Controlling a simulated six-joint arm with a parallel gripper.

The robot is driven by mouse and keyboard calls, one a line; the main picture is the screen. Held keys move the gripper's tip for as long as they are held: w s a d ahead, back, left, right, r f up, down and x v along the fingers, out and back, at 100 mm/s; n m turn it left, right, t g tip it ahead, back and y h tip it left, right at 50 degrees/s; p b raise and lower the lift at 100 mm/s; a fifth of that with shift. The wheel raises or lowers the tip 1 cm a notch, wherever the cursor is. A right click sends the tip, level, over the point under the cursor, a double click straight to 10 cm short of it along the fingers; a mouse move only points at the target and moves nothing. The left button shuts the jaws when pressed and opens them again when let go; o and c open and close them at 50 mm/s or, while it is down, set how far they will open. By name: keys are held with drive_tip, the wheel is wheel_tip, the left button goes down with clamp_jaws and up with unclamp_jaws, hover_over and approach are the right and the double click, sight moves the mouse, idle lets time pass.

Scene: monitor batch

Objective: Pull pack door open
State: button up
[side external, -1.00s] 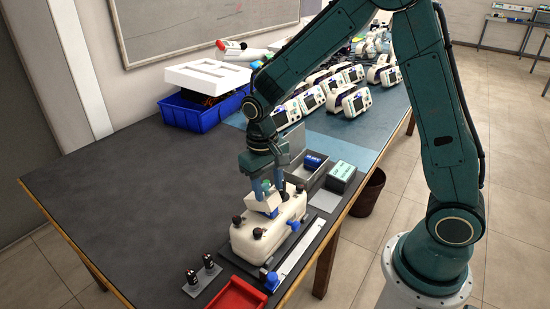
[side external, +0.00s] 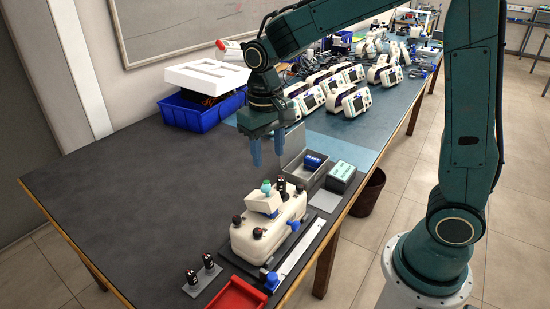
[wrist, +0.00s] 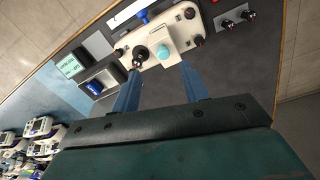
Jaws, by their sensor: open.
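A white monitor unit (side external: 254,237) lies on a dark base plate near the front edge of the table. A raised white flap (side external: 264,200), which looks like the pack door, stands tilted up on its top, with a teal knob (side external: 267,187) by its upper edge. The unit also shows in the wrist view (wrist: 181,38), with the teal knob (wrist: 163,54) between the lines of my fingers. My gripper (side external: 270,165) is open and empty, above and behind the unit and apart from it. Its two blue fingers also show in the wrist view (wrist: 160,88).
A grey bin (side external: 307,178) holds a dark blue pack (side external: 315,160). A green-topped box (side external: 341,176) stands beside it. Two black-capped parts (side external: 202,275) and a red tray (side external: 238,295) are in front. A blue crate (side external: 200,110) stands behind. The table's left side is clear.

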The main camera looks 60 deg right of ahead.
drive_tip(key=s+d+r+m+t, duration=0.1)
drive_tip(key=s+r+m+t, duration=0.2)
drive_tip(key=s+r, duration=0.5)
drive_tip(key=shift+s+d+m+y, duration=0.2)
drive_tip(key=shift+s+m+y, duration=0.15)
drive_tip(key=shift+s, duration=0.55)
drive_tip(key=shift+w, duration=0.1)
idle(0.4)
drive_tip(key=w+a+f+n+g, duration=0.1)
drive_tip(key=w+f+n, duration=0.1)
drive_tip(key=w, duration=0.3)
drive_tip(key=w+a+f+n+g+h, duration=0.1)
drive_tip(key=w+f+n+g, duration=0.1)
drive_tip(key=w, duration=0.4)
drive_tip(key=shift+w+a, duration=0.15)
drive_tip(key=shift+w, duration=0.15)
